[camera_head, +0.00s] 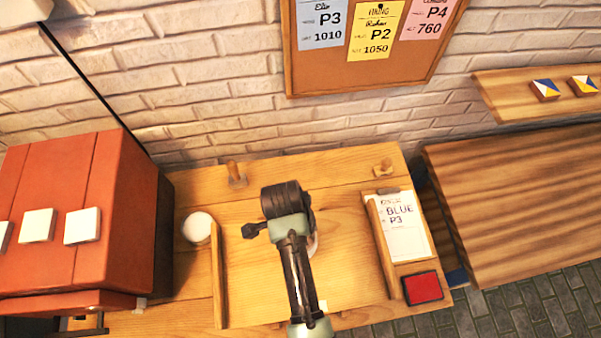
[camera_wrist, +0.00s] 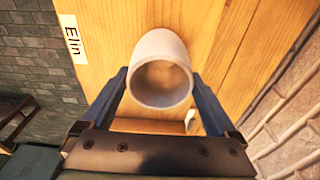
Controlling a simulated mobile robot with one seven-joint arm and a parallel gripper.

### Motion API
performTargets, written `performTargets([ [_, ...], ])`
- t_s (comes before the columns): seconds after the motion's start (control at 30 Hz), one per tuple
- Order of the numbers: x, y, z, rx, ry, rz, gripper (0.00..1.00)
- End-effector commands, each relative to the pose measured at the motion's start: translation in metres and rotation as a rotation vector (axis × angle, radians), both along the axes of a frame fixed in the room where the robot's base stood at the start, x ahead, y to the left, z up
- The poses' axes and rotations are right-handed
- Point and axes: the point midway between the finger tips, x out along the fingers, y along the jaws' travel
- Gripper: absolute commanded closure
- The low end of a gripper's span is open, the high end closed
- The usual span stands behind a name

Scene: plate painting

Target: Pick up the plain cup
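A plain whitish cup (camera_wrist: 160,55) is between the two fingers of my gripper (camera_wrist: 160,88) in the wrist view. Its round mouth faces the camera, and the inside looks empty. One dark blue finger is close along each side of it. I cannot tell whether the fingers touch its wall or a thin gap is left. In the head view my arm and gripper (camera_head: 288,228) are over the middle of the wooden worktable (camera_head: 350,285). They cover most of a pale object (camera_head: 313,245), of which only an edge shows.
A white round piece (camera_head: 197,227) is left of a wooden strip (camera_head: 218,275). A red cabinet (camera_head: 120,190) stands at the left. At the right are an order card (camera_head: 405,225) reading BLUE P3 and a red pad (camera_head: 422,288). Wooden pegs (camera_head: 236,175) stand at the back.

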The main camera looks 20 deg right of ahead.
Motion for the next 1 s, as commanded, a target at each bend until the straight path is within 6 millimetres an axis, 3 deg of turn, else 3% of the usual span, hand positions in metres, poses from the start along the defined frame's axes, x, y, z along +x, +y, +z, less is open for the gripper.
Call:
performTargets([
  [0.07,0.000,0.000,0.000,0.000,0.000,0.000,0.29],
  [0.47,0.000,0.000,0.000,0.000,0.000,0.001,1.00],
  [0.77,0.001,0.000,0.003,-0.001,-0.002,0.000,1.00],
  [1.0,0.003,0.000,0.034,-0.002,-0.009,0.001,1.00],
])
